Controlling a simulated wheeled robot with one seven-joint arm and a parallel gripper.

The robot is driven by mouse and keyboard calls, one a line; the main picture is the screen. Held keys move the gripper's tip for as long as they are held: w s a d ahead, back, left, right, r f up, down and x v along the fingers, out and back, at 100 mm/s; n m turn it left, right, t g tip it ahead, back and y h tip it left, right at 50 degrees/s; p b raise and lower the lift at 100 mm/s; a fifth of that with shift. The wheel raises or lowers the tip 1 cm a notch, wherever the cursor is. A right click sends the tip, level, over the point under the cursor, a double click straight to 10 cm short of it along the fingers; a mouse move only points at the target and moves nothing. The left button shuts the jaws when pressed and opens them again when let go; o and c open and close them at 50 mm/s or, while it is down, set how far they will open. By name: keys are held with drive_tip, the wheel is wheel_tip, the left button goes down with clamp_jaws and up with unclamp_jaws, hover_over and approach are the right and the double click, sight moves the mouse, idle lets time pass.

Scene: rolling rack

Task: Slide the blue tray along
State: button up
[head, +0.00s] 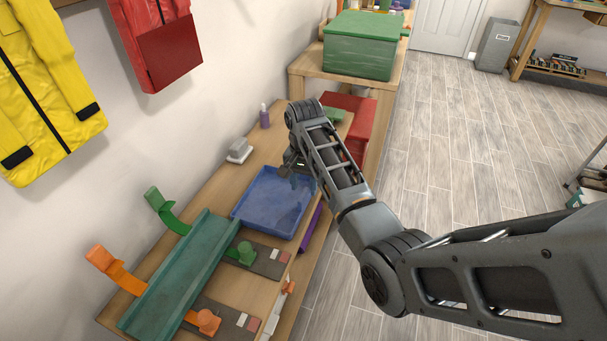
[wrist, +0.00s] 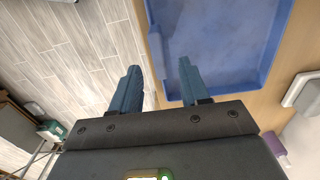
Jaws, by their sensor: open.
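The blue tray (head: 273,203) lies flat on the wooden bench, an empty shallow tray with raised walls. My gripper (head: 291,170) is at the tray's far end in the head view, partly hidden by my own arm. In the wrist view the tray's blue floor (wrist: 210,45) fills the upper right. My gripper (wrist: 160,85) is open there, with its two blue fingers apart. The tray's near side wall appears to lie between the fingers, one finger over the tray and the other outside it. I cannot tell whether either finger touches the wall.
A green channel (head: 180,275) with orange and green pieces stands nearer on the bench. A grey-white block (head: 239,150) and a purple bottle (head: 264,116) stand by the wall. A red bin (head: 358,128) and a green-lidded box (head: 360,47) are beyond. Open floor lies right.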

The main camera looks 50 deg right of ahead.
sight(304, 191)
drive_tip(key=shift+f, duration=2.05)
clamp_jaws()
